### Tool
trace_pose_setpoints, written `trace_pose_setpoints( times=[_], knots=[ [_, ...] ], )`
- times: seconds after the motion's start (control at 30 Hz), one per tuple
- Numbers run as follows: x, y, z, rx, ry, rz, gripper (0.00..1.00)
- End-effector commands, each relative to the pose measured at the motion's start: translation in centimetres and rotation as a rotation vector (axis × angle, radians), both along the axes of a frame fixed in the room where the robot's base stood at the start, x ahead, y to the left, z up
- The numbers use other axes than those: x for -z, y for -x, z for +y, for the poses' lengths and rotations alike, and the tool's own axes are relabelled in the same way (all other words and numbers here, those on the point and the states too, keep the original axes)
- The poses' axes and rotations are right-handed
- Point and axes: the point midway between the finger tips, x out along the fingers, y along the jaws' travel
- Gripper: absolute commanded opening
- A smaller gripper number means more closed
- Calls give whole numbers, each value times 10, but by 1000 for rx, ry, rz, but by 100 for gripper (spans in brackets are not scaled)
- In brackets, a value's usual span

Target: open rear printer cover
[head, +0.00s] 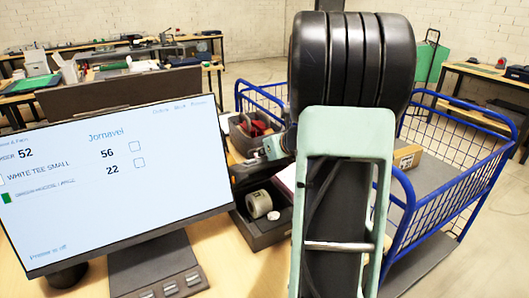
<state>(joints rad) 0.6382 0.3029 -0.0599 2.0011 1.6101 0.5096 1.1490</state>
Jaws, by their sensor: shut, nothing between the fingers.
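My arm fills the centre right of the head view, with a thick black joint at the top and a pale green link below it. A small pale green and grey part at the arm's left edge looks like my gripper (268,150). It is shut with nothing held; its fingertips are hard to make out. It is above the worktable, near a grey bin and a dark tray. I cannot make out a printer or its rear cover for sure; my arm hides part of the table.
A large monitor (110,180) stands at left on the wooden table. The dark tray (257,238) holds a pale roll (259,204). The grey bin (238,139) holds red items. A blue wire cart (437,205) at right contains a cardboard box (407,156).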

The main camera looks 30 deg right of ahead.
Motion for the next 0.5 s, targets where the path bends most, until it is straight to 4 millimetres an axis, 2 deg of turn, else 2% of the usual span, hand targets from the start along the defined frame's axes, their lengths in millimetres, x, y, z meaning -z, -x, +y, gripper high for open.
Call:
trace_pose_setpoints(
  times=[0.5],
  knots=[
    [-10, -13, -1, 0, -7, 75, 0]
  ],
)
